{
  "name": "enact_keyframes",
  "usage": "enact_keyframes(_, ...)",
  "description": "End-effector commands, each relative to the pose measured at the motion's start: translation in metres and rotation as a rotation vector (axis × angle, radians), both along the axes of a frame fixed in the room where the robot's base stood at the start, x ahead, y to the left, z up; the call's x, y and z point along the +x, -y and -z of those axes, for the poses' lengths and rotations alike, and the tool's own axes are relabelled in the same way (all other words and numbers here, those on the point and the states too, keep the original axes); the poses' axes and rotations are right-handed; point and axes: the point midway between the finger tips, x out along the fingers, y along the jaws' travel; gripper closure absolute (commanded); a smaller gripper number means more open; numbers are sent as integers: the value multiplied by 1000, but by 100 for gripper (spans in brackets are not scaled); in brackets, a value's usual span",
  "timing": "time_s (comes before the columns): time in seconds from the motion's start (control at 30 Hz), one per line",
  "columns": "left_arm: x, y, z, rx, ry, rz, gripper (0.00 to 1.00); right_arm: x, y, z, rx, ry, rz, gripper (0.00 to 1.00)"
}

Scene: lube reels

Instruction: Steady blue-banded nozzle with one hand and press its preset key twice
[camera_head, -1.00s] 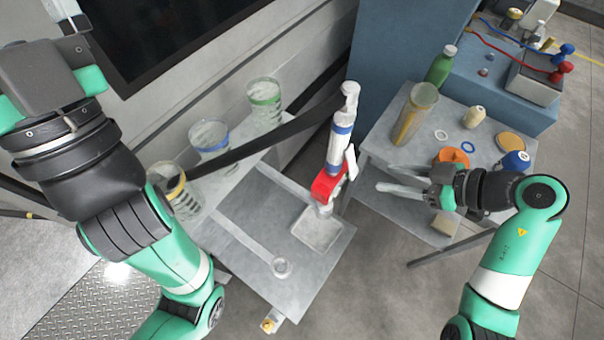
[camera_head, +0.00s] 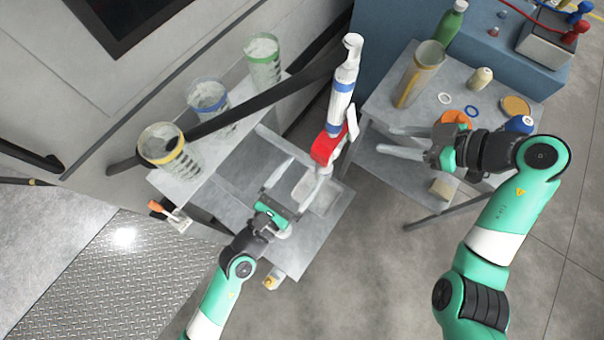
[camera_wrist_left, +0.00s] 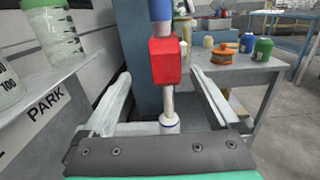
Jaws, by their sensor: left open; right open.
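The blue-banded nozzle (camera_head: 340,105) stands upright but leaning in the head view: a white cylinder with blue bands, a red body (camera_head: 325,148) below and a thin white spout under it. My left gripper (camera_head: 306,168) is open and empty, just in front of the spout. In the left wrist view the red body (camera_wrist_left: 165,62) and spout (camera_wrist_left: 168,102) lie between its two spread fingers, apart from both. The preset key cannot be made out. My right gripper (camera_head: 388,140) is open and empty over the right-hand table, its fingers pointing left towards the nozzle.
Yellow- (camera_head: 171,150), blue- (camera_head: 208,97) and green-banded (camera_head: 263,60) jars stand on the left shelf. The right table holds a tall amber jar (camera_head: 420,75), rings, an orange part (camera_head: 455,118) and small bottles. A dark bar runs behind the nozzle.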

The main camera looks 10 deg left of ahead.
Motion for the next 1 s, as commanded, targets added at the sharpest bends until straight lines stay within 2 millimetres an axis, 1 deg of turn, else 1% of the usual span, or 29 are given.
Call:
enact_keyframes(0.03,-5,2,6,3,-14,7,5,0,0,0,0,0,0,50)
enact_keyframes(0.13,-9,5,9,3,-20,15,5,0,0,0,0,0,0,50)
enact_keyframes(0.27,-6,6,8,2,-18,15,5,0,0,0,0,0,0,50)
enact_keyframes(0.33,-1,8,9,2,-18,15,5,0,0,0,0,0,0,50)
enact_keyframes(0.47,18,17,7,2,-17,15,5,0,0,0,0,0,0,50)
enact_keyframes(0.7,66,38,7,-1,-16,15,5,0,0,0,0,0,0,50)
enact_keyframes(0.8,82,45,7,-1,-17,15,5,0,0,0,0,0,0,50)
enact_keyframes(0.9,92,49,7,0,-17,16,5,0,0,0,0,0,0,50)
enact_keyframes(1.0,98,51,7,-1,-17,14,5,0,0,0,0,0,0,50)
